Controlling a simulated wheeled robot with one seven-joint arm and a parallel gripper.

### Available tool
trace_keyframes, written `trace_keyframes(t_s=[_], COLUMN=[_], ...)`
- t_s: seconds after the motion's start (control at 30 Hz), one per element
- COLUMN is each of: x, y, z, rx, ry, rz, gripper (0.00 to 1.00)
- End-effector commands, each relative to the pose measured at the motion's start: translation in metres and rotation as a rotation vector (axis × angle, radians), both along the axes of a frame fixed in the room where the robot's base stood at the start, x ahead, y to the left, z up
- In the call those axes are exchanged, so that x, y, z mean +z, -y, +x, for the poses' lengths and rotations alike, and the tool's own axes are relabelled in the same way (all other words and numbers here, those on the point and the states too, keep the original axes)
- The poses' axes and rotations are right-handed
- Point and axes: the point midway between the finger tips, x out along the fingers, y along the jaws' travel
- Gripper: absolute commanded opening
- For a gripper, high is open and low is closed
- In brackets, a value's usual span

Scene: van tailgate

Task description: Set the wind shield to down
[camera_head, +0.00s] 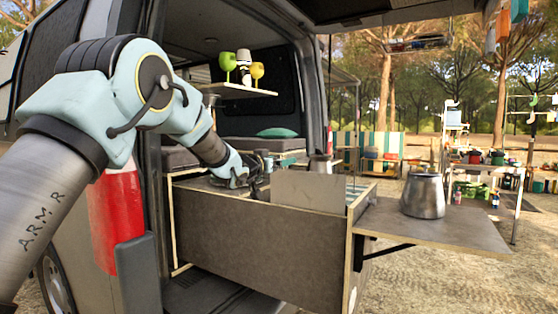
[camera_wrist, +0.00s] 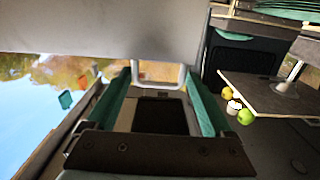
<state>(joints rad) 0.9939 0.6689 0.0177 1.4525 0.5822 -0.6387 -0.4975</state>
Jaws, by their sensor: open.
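The wind shield (camera_head: 308,190) is a plain grey-brown panel standing upright at the front edge of the pull-out kitchen box, in the head view. My gripper (camera_head: 262,183) is just left of the panel, over the box; its fingertips are small and partly hidden there. In the wrist view my gripper (camera_wrist: 157,78) has its two teal fingers well apart, open. A pale loop-shaped bar (camera_wrist: 158,86) shows between the fingertips; I cannot tell what it belongs to. A broad grey surface fills the top of the wrist view; I cannot tell whether it is the shield.
The kitchen box (camera_head: 258,240) juts out of the van. A side shelf (camera_head: 450,228) on its right bears a metal pot (camera_head: 423,195). Another metal vessel (camera_head: 320,165) stands behind the shield. Inside the van, a small table (camera_head: 238,91) holds coloured goblets.

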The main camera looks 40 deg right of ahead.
Motion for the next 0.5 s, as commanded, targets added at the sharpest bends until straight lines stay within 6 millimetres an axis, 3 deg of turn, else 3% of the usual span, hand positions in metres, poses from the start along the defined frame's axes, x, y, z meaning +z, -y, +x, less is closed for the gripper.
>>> trace_keyframes(t_s=[0.17, 0.5], x=[-0.0003, -0.0004], y=[-0.0001, -0.0004], z=[0.0000, 0.0003], rx=[0.000, 0.001], ry=[0.000, 0.000], rz=[0.000, 0.001], gripper=[0.86, 0.49])
